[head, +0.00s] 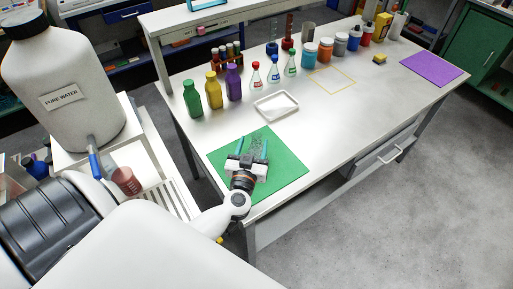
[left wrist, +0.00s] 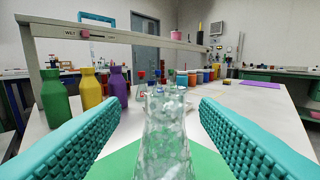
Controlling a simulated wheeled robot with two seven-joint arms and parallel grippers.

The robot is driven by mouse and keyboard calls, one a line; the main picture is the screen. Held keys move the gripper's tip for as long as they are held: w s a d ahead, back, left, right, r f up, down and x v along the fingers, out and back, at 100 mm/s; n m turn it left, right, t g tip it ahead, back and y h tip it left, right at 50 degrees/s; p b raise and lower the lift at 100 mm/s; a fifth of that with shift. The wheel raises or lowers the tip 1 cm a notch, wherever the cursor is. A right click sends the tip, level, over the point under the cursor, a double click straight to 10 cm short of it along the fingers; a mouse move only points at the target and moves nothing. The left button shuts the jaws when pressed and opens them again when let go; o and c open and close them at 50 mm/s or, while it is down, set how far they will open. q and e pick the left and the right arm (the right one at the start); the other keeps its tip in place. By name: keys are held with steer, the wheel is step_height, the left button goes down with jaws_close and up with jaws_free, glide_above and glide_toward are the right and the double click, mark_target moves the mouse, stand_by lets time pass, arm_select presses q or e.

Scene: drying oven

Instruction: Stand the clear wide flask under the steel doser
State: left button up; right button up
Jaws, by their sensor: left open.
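The clear flask (left wrist: 166,140) stands upright on the green mat (head: 287,165), between the spread teal fingers of my left gripper in the left wrist view. In the head view the flask is hard to make out, as the gripper covers most of it. My left gripper (head: 248,147) is open, with a finger on each side of the flask and gaps visible between fingers and glass. I cannot make out a steel doser in either view. My right gripper is not in view.
A large white PURE WATER container (head: 62,75) with a tap stands at the left. Green, yellow and purple bottles (head: 234,83), a white tray (head: 276,106), small flasks and several jars stand along the table. A purple mat (head: 432,68) lies far right. The table's right middle is clear.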

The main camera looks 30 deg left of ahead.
mark_target(258, 133)
arm_select(q)
steer(key=x, duration=0.5)
steer(key=shift+w+d+r, duration=0.1)
steer(key=shift+w, duration=0.15)
steer(key=shift+s, duration=0.1)
steer(key=shift+c, duration=1.1)
jaws_close()
